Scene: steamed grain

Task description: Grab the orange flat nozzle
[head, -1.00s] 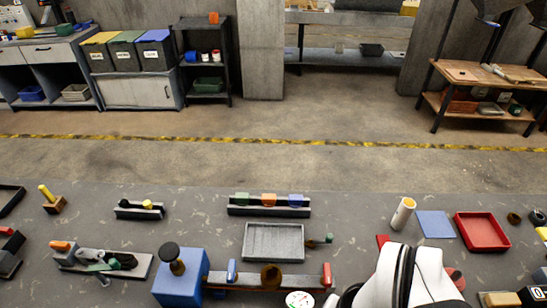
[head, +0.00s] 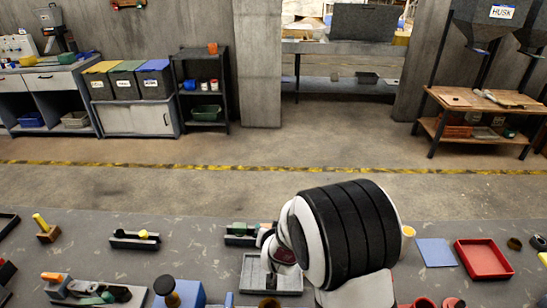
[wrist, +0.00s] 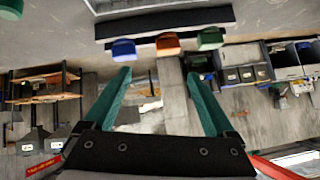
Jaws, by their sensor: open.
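The orange flat nozzle (wrist: 168,44) sits between a blue nozzle (wrist: 124,50) and a green nozzle (wrist: 210,39) along a dark rack (wrist: 165,26) in the wrist view, which is upside down. My gripper (wrist: 158,73) has two teal fingers spread apart with nothing between them. The orange nozzle appears just beyond the fingertips, between their lines and slightly right of the middle. In the head view my arm hides the orange and blue nozzles; the rack's left end (head: 238,240) still shows. My fingers are hard to make out there.
A grey tray (head: 252,275) lies in front of the rack. A blue mat (head: 436,252) and a red tray (head: 484,259) lie to the right. The table left of the rack is partly clear.

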